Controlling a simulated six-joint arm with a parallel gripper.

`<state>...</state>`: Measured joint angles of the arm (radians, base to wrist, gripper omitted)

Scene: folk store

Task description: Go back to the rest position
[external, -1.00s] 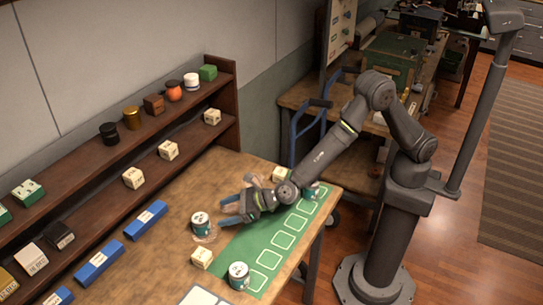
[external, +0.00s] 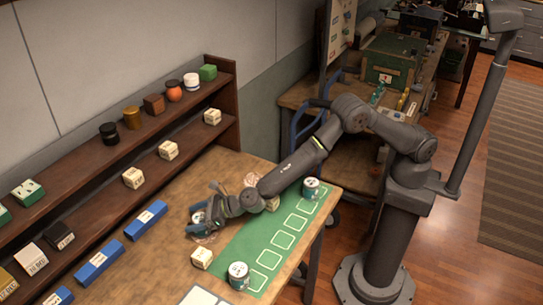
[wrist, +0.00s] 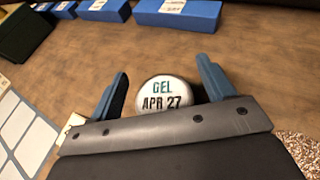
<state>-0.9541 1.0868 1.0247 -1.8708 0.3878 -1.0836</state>
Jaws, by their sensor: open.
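My gripper (external: 200,211) is low over the wooden table, left of the green mat (external: 262,243). In the wrist view my gripper (wrist: 162,78) has its blue fingers open on either side of a round can (wrist: 167,92), whose lid reads "GEL APR 27". A gap shows at the left finger; whether the right finger touches cannot be told. In the external view the same can (external: 198,216) is partly hidden by the fingers. My arm is stretched out from its base across the mat.
Two other cans stand on the mat, one near (external: 238,275) and one far (external: 311,186). Blue bars (external: 146,220) and a two-tier shelf (external: 78,195) are at left.

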